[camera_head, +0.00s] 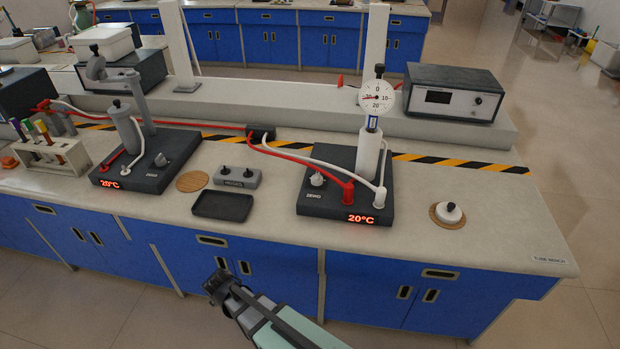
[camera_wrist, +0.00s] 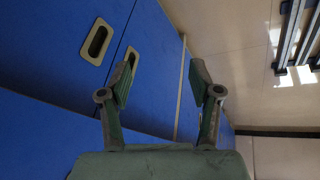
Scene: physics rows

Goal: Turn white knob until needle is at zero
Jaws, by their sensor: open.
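A round white gauge (camera_head: 378,97) stands on a white cylinder (camera_head: 370,155) on that unit. Its dial shows 0 at the top, 10 at the right and 20 at the bottom. The small red needle appears to point left, away from the 0. My gripper (camera_head: 217,283) is in front of the bench, below its top, well left of and lower than the knob. In the wrist view my gripper (camera_wrist: 160,78) is open and empty, facing blue cabinet doors.
Red and white hoses (camera_head: 310,160) run from a black block to the unit. A white lidded piece (camera_head: 449,212) sits on a cork mat to the right. Bare bench surrounds that mat.

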